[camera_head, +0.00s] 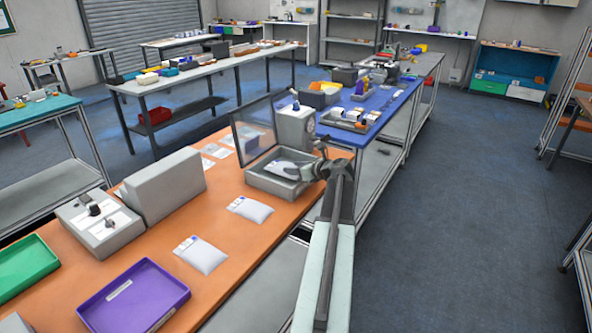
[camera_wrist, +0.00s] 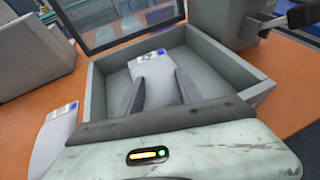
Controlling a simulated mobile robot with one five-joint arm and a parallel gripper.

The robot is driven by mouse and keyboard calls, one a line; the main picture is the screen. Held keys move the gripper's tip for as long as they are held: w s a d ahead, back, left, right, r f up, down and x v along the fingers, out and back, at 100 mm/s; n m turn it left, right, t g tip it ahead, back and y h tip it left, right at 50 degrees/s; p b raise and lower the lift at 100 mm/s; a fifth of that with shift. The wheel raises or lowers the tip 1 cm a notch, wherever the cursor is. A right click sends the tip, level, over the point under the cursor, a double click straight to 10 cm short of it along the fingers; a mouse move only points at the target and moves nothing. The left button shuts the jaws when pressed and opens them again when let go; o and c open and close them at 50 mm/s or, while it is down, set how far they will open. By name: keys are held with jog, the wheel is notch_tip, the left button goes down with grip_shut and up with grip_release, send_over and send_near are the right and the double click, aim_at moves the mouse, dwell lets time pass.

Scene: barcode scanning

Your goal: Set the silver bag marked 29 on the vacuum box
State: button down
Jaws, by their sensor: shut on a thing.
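The vacuum box (camera_head: 262,187) is a grey open-topped tray on the orange table, with its clear framed lid (camera_head: 252,132) raised. In the wrist view, the box wall (camera_wrist: 225,62) surrounds my gripper's fingers. A silver-white bag (camera_wrist: 160,88) with a small blue-marked label lies between the fingers, inside the box outline; it also shows in the head view (camera_head: 284,168). My gripper (camera_wrist: 158,76) is shut on this bag. Its number is too small to read. Whether the bag touches the box floor is hard to tell.
Two more silver-white bags, a nearer one (camera_head: 203,255) and a farther one (camera_head: 250,208), lie on the orange table (camera_head: 165,235). A purple tray (camera_head: 135,297), green tray (camera_head: 25,265) and grey device (camera_head: 165,185) stand left. A blue table (camera_head: 365,135) with several items stands behind.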

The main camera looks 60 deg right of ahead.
jog(key=shift+f+b, duration=0.4)
jog(key=shift+f, duration=0.1)
jog(key=c, duration=0.8)
grip_release()
jog(key=shift+r, duration=0.1)
jog(key=shift+s, duration=0.1)
jog(key=shift+r, duration=0.15)
jog(key=p+v, duration=0.2)
jog(key=v, duration=0.2)
jog(key=p+v, duration=0.2)
jog(key=v, duration=0.2)
jog(key=r+p+v, duration=0.1)
jog(key=p+v, duration=0.1)
jog(key=v, duration=0.2)
